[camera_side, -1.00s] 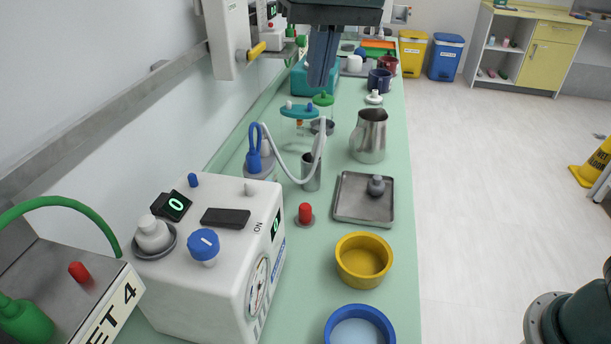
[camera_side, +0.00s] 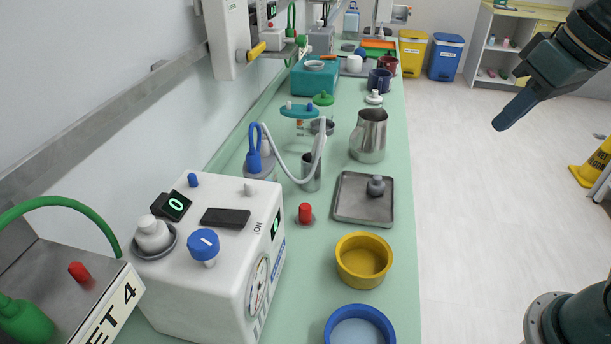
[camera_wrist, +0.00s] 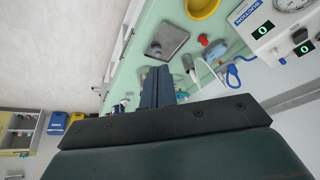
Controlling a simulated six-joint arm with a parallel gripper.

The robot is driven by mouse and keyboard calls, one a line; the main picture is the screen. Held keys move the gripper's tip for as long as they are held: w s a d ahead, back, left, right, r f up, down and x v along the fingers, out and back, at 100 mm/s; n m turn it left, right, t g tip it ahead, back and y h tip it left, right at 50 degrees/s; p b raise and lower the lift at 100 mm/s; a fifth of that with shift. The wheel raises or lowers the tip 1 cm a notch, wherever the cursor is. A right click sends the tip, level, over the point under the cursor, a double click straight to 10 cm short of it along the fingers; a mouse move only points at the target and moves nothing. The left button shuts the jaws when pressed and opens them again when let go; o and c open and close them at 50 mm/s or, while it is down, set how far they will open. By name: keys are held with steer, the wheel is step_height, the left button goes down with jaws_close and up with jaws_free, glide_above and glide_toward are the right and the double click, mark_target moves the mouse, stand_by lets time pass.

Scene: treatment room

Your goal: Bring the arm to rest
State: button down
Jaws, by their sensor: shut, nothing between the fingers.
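My gripper (camera_side: 503,122) is at the upper right in the side view, in the air over the floor to the right of the green counter (camera_side: 310,287). Its fingers are shut together with nothing between them and point down and to the left. In the wrist view my gripper (camera_wrist: 158,72) shows from behind, its fingers side by side, with the counter beyond.
On the counter are a metal tray (camera_side: 350,208) with a small grey weight, a steel jug (camera_side: 368,140), a yellow bowl (camera_side: 363,262), a blue bowl (camera_side: 343,311) and a white suction unit (camera_side: 200,270). The floor (camera_side: 470,200) beside it is clear.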

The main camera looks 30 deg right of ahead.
steer(key=s+d+f, duration=0.3)
steer(key=s+f, duration=0.2)
steer(key=s, duration=0.1)
steer(key=shift+f+t+h, duration=0.3)
steer(key=shift+f+t, duration=0.05)
steer(key=shift+t, duration=0.05)
steer(key=shift+s+d, duration=0.1)
stand_by(0.6)
